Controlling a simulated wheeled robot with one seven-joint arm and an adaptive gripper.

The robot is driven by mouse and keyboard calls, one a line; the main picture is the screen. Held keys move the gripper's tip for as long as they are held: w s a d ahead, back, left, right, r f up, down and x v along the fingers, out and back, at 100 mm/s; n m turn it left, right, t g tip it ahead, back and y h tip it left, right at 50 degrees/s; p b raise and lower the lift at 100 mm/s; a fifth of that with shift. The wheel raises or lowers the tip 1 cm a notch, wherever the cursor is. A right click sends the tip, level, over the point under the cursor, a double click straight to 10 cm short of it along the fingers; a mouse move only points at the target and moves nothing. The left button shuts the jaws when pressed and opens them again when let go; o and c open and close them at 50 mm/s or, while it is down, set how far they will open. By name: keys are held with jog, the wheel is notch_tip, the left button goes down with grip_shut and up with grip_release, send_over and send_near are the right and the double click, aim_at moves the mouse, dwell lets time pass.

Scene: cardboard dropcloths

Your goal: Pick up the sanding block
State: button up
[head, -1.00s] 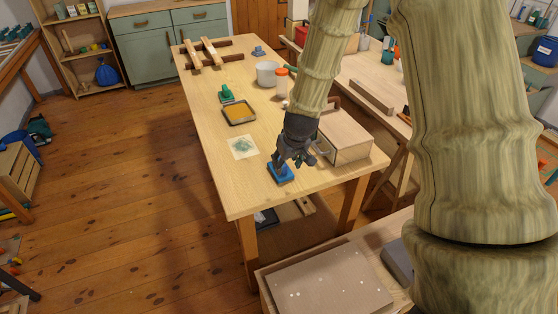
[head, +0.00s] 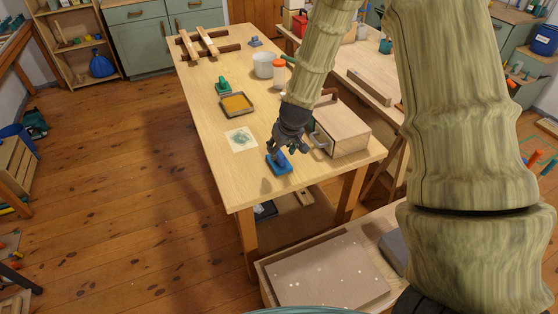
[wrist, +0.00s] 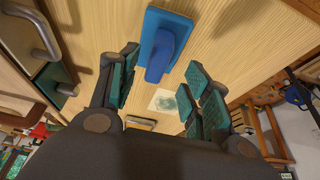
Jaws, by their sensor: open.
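The sanding block (head: 278,167), a blue block with a raised blue grip, lies flat on the near end of the wooden table (head: 246,191). In the wrist view the block (wrist: 151,22) is at the top centre, with its grip pointing towards my gripper. My gripper (head: 284,149) is open just above the block. In the wrist view its green-padded fingers (wrist: 163,62) are spread on either side of the grip, with gaps showing. I cannot tell how far the fingertips reach down, and I see no contact.
A wooden box (head: 344,127) with a metal handle stands close to the right of my gripper. A stained paper (head: 241,140), a tray (head: 236,104), a green-handled tool (head: 223,86), an orange-capped jar (head: 279,73) and a white pot (head: 264,64) stand further back. The table's left side is clear.

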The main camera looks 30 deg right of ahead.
aim_at(279, 153)
jog(key=shift+w+d+p+x, duration=0.1)
jog(key=shift+p+x, duration=0.3)
jog(key=shift+x, duration=0.5)
jog(key=shift+w+d+p+x, duration=0.1)
jog(key=shift+p+x, duration=0.25)
jog(key=shift+x, duration=0.55)
jog(key=shift+w+f, duration=0.3)
jog(key=shift+f, duration=0.35)
grip_shut()
